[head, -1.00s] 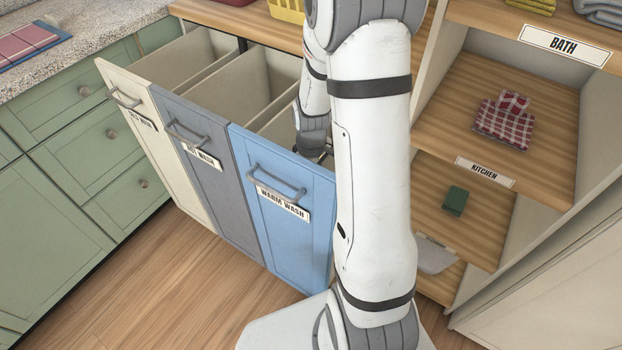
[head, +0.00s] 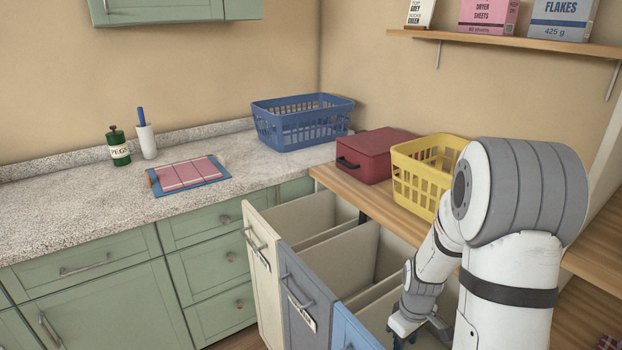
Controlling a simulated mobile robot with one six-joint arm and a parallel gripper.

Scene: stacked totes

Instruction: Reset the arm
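My gripper (head: 418,335) shows small at the lower right of the head view. It points down over the opening of the pulled-out wash bins, close to the blue bin front (head: 352,330). My arm stands bent in the right part of the view, with its upper links large in front. The fingertips are small and partly hidden, so I cannot tell whether the gripper is open or shut, or whether it holds anything.
The cream bin (head: 258,285) and grey bin (head: 298,325) are pulled out too. Behind them stand a red case (head: 375,156) and a yellow basket (head: 420,185). A wall shelf (head: 510,45) hangs above.

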